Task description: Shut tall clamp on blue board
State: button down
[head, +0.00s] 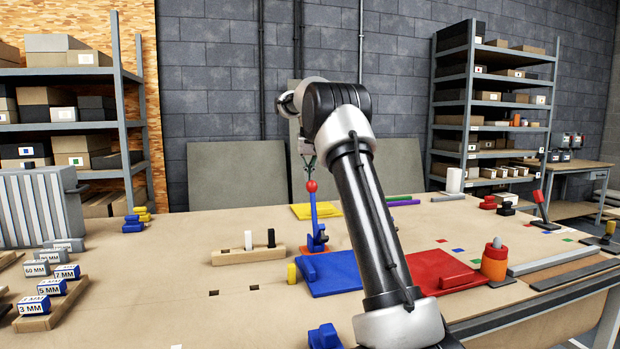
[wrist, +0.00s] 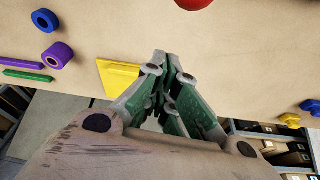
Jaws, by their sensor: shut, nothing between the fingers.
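The tall clamp has an upright blue lever (head: 314,212) topped by a red ball (head: 312,186). It stands on an orange base at the back left corner of the blue board (head: 332,275). My gripper (head: 309,163) is just above the ball in the head view, fingers pointing down. In the wrist view the closed, empty fingertips (wrist: 168,60) show, and part of the red ball (wrist: 195,2) is cut off by the top edge, apart from them. The blue board is out of the wrist view, and my arm hides part of its right side in the head view.
A yellow board (head: 314,211) lies behind the clamp; a red board (head: 440,272) lies right of my arm. A wooden block with black and white pegs (head: 248,256) is to the left.

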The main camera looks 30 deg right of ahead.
jog(key=shift+s+a+f, duration=0.1)
jog(key=shift+s+a, duration=0.15)
jog(key=shift+s, duration=0.35)
jog(key=shift+s+a+f, duration=0.1)
jog(key=shift+s+a, duration=0.2)
jog(key=shift+s, duration=0.25)
jog(key=shift+s+a+f, duration=0.1)
jog(key=shift+s+a, duration=0.15)
jog(key=shift+s, duration=0.35)
jog(key=t+h, duration=0.1)
jog(key=t, duration=0.2)
send_near(316, 185)
jog(key=x, duration=0.5)
jog(key=shift+f, duration=0.1)
jog(key=shift+s+a, duration=0.2)
jog(key=shift+s, duration=0.3)
jog(key=shift+s+a, duration=0.15)
jog(key=shift+s, duration=0.35)
